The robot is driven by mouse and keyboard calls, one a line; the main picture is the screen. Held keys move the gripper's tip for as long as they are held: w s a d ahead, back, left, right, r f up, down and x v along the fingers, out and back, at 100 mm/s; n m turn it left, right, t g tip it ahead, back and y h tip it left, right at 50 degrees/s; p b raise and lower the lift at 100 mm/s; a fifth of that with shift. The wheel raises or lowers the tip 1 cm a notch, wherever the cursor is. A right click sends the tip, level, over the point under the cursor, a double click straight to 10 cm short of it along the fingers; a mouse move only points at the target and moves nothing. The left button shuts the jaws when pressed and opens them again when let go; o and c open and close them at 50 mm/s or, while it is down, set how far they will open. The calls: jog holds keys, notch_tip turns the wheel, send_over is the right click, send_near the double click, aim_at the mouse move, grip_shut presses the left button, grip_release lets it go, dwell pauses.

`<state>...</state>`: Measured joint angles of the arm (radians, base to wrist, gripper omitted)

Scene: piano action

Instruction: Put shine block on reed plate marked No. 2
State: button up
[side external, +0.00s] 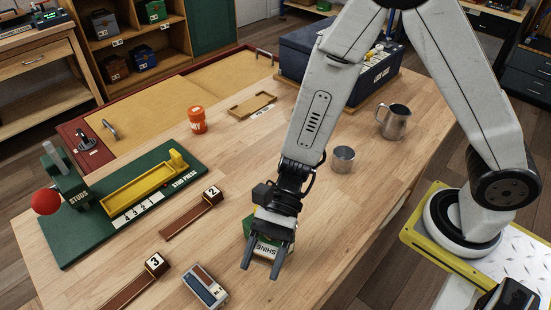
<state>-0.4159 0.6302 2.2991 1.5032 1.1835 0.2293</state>
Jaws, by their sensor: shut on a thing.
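The shine block (265,248) is green with a white label reading SHINE. It sits between the two fingers of my gripper (262,266), which points down and is shut on it. The fingers hide part of the block, and I cannot tell whether it touches the table.
Reed plate No. 3 (130,290) and a small grey-blue device (205,287) lie front left. A green stud press (125,200) with a yellow tray stands left. An orange pot (197,120), metal cup (343,159) and jug (394,121) stand farther back. Wood between gripper and plate 2 is clear.

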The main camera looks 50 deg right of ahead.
jog(key=shift+f, duration=0.9)
send_over(200, 292)
jog(key=shift+s+d+f, duration=0.1)
jog(key=shift+f, duration=2.25)
jog(key=shift+s+f, duration=0.1)
jog(key=shift+f, duration=2.25)
jog(key=shift+f, duration=0.1)
jog(key=shift+w+f, duration=0.15)
jog(key=shift+f, duration=1.55)
jog(key=shift+f, duration=0.2)
